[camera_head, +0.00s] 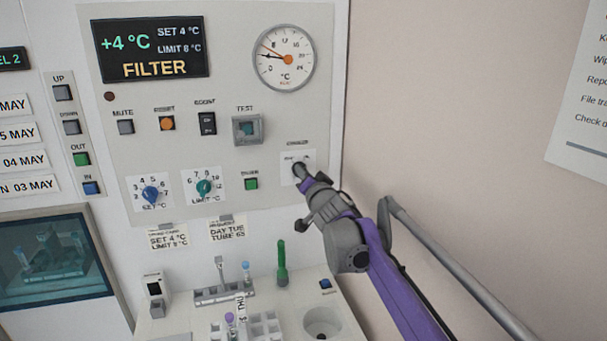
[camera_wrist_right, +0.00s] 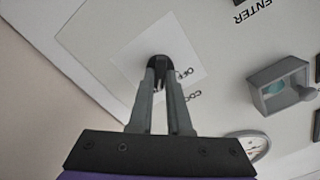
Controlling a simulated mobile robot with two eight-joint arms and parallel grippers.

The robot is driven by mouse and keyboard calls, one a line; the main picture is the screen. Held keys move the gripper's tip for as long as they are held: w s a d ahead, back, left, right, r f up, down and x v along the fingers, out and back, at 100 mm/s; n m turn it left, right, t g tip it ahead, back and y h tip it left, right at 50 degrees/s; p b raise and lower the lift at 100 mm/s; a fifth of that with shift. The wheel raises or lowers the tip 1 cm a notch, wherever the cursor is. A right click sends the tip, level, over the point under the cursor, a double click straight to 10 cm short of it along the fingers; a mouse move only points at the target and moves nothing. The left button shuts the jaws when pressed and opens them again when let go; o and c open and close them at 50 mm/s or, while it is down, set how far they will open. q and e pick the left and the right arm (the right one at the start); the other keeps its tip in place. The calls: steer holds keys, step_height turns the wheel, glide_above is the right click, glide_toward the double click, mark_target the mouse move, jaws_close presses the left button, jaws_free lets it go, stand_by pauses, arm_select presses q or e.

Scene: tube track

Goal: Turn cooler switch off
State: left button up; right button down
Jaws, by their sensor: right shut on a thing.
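The cooler switch is a dark knob (camera_wrist_right: 158,66) on a white label plate (camera_head: 307,160) at the right of the grey control panel. In the right wrist view the plate (camera_wrist_right: 187,45) shows the word "OFF" next to the knob. My right gripper (camera_head: 301,170) reaches the knob from the lower right. In the right wrist view its two fingers (camera_wrist_right: 160,78) are closed around the knob, hiding part of it. Which way the knob points cannot be made out. My left gripper is not in view.
The panel has a display (camera_head: 152,50), a dial gauge (camera_head: 284,58), a boxed test button (camera_head: 248,129), and set (camera_head: 151,194) and limit (camera_head: 204,188) knobs. Below, a bench holds a green tube (camera_head: 282,263), racks and a round well (camera_head: 322,323).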

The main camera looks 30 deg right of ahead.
steer(key=shift+n, duration=0.4)
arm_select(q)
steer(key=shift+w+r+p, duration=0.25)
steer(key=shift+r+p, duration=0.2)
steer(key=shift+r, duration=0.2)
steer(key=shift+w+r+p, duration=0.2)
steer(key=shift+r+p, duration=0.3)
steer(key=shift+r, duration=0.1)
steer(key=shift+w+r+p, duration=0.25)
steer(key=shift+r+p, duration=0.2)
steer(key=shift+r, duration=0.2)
arm_select(e)
steer(key=shift+a+n, duration=0.2)
steer(key=shift+n, duration=7.4)
steer(key=c, duration=0.9)
jaws_free()
steer(key=shift+o, duration=0.2)
